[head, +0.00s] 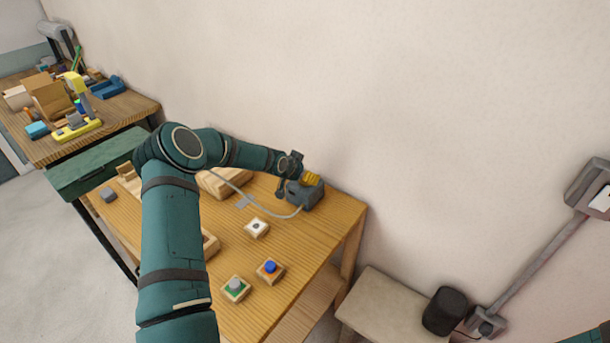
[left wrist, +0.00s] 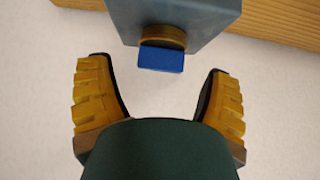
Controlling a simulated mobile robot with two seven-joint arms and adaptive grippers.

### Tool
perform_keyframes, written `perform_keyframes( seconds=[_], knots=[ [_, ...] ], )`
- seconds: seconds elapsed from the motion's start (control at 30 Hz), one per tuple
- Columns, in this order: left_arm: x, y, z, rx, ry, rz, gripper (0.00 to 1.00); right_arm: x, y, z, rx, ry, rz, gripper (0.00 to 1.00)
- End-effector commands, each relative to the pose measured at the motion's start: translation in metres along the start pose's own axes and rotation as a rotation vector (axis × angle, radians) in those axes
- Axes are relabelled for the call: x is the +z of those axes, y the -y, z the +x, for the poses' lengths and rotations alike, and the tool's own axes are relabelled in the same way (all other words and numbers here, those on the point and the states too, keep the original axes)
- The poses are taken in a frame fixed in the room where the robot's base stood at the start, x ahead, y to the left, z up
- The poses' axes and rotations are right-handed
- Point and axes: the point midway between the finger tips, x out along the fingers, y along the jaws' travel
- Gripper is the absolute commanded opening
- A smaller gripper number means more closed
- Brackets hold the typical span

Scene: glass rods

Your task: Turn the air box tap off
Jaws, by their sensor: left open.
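The air box (head: 306,198) is a grey box at the far right corner of the wooden table, against the wall. A pale hose runs from it. In the left wrist view the grey box (left wrist: 175,16) fills the top, with a brass disc and a blue tap handle (left wrist: 161,62) on its face. The handle lies crosswise in that view. My left gripper (left wrist: 159,98) is open, its yellow-padded fingers apart on either side and slightly short of the handle, not touching it. In the head view my left gripper (head: 311,178) hides the tap. My right gripper is out of view.
Small wooden blocks with a green-and-grey button (head: 235,288), a blue knob (head: 270,268) and a black-marked white top (head: 257,228) stand on the table (head: 315,258). The hose (head: 278,214) curves over the tabletop. A black cylinder (head: 445,311) stands on a lower bench.

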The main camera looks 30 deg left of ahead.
Motion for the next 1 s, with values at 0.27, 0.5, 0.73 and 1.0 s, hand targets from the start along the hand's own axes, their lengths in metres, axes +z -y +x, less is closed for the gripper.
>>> perform_keyframes(
  seconds=[0.27,0.5,0.73,1.0],
  knots=[
    [0.0,0.002,-0.056,-0.003,0.0,0.001,0.79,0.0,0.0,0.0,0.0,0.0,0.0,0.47],
    [0.001,0.001,-0.092,-0.002,0.001,-0.001,0.79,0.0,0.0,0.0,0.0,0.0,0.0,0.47],
    [0.001,0.0,-0.102,-0.001,0.002,0.0,0.79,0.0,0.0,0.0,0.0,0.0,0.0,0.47],
    [0.001,0.0,-0.102,-0.001,0.002,0.0,0.79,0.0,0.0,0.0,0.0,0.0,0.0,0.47]
  ],
)
